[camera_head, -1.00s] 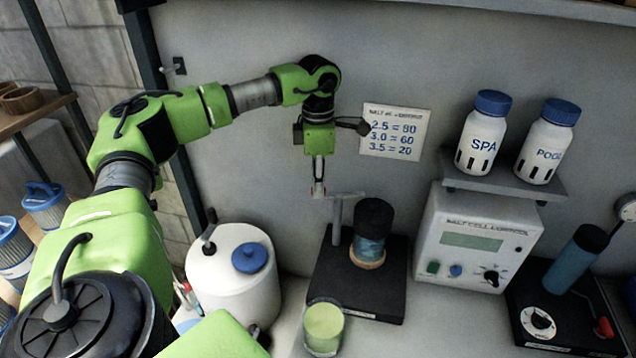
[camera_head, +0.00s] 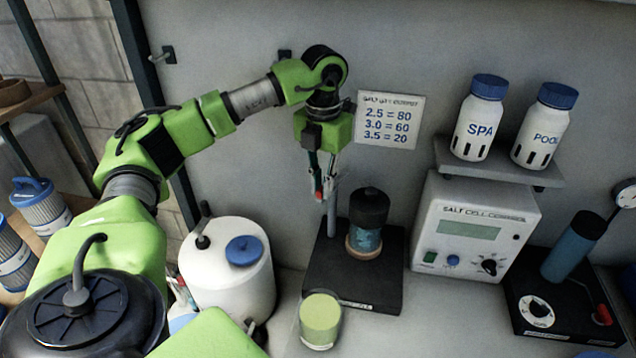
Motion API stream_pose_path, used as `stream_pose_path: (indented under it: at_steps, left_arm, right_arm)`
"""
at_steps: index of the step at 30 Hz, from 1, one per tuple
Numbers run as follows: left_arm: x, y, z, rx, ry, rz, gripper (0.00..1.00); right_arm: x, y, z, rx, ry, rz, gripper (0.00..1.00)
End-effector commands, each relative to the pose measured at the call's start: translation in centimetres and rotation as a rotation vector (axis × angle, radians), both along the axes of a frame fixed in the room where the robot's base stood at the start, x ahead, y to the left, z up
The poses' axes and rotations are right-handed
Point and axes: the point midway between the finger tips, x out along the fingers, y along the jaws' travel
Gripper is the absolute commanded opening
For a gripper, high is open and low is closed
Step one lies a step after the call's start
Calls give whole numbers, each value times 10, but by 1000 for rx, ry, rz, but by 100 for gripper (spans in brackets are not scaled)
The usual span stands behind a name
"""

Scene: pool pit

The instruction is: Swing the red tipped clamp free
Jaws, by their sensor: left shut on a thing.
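A black stand base (camera_head: 325,272) stands on the bench against the wall, with a thin grey post (camera_head: 332,215) rising from its left side. A blue cell with a black cap (camera_head: 368,208) stands upright on a tan ring on the base, right of the post. The red tipped clamp (camera_head: 318,184) is at the top of the post, and its arm looks short from here. My left gripper (camera_head: 324,192) points down and is shut on the clamp, hiding part of it. The clamp is apart from the black cap. My right gripper is out of view.
A white jug with a blue lid (camera_head: 243,250) stands left of the base, and a cup of yellow-green liquid (camera_head: 320,320) in front. A control box (camera_head: 470,235) and a second black stand (camera_head: 555,305) are to the right. SPA and POOL bottles (camera_head: 480,120) stand on a shelf.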

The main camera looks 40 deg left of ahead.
Motion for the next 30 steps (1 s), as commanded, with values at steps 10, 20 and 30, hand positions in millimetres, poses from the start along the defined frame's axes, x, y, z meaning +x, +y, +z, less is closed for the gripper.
stream_pose_path:
  at_steps: [10, 20, 30]
  left_arm:
    - [3, -8, 0, -1, -3, 163, 0]
    - [3, -9, 1, 0, -3, 204, 0]
    - [3, -9, 1, 0, -4, 203, 26]
  right_arm:
    - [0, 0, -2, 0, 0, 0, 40]
    - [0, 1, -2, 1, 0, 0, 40]
    - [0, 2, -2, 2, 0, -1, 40]
